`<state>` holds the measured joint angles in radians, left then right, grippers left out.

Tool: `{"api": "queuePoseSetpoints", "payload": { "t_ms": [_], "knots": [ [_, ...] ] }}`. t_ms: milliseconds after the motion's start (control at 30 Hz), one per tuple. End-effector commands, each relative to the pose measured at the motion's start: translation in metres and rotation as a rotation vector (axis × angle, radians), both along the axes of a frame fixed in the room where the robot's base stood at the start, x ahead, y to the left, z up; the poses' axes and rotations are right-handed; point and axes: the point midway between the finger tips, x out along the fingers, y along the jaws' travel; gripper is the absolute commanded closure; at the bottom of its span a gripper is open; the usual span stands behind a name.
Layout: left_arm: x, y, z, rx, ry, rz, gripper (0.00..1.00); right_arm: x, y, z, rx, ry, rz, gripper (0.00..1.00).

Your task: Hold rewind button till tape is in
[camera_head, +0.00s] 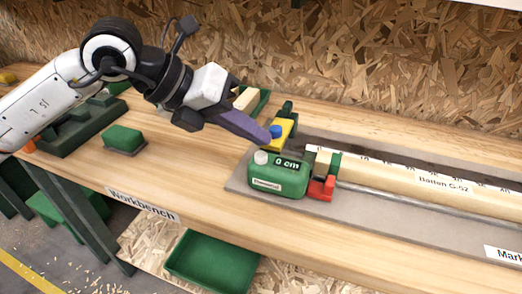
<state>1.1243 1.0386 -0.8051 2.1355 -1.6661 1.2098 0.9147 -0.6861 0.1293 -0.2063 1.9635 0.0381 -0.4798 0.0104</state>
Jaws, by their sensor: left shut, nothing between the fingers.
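A green tape-measure case (280,180) reads "0 cm" on top and stands at the left end of the grey mat. A pale round button (261,157) sits at its top left corner. A blue button-like piece (276,131) is on a yellow block (284,129) just behind the case. My left gripper (262,137) is shut and empty, its purple fingers pointing down right with their tips at the blue piece. I cannot tell whether they touch it. A red piece (321,188) is at the case's right side. No drawn-out tape is clearly visible. My right gripper is not in view.
A long batten (410,180) and a grey rod (400,203) run right across the grey mat (390,228). A green block (122,138) lies at left on the workbench (200,185). A green bin (212,260) sits below the front edge.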

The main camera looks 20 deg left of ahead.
Motion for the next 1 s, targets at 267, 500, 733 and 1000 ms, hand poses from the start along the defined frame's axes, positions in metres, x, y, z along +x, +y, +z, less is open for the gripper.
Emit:
{"api": "queuePoseSetpoints", "payload": {
  "t_ms": [267, 500, 733, 1000],
  "knots": [
    [0.000, 0.000, 0.032, -0.002, -0.002, -0.001, 1.00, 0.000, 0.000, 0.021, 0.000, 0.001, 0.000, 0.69],
    [0.000, 0.000, 0.047, -0.001, 0.000, 0.000, 1.00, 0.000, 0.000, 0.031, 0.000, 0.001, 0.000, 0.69],
    [0.000, 0.000, 0.046, -0.001, 0.000, -0.001, 1.00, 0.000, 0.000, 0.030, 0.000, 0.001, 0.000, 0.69],
    [0.000, 0.000, 0.046, -0.001, -0.001, 0.000, 1.00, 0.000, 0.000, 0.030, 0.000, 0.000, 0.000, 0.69]
  ]
}}
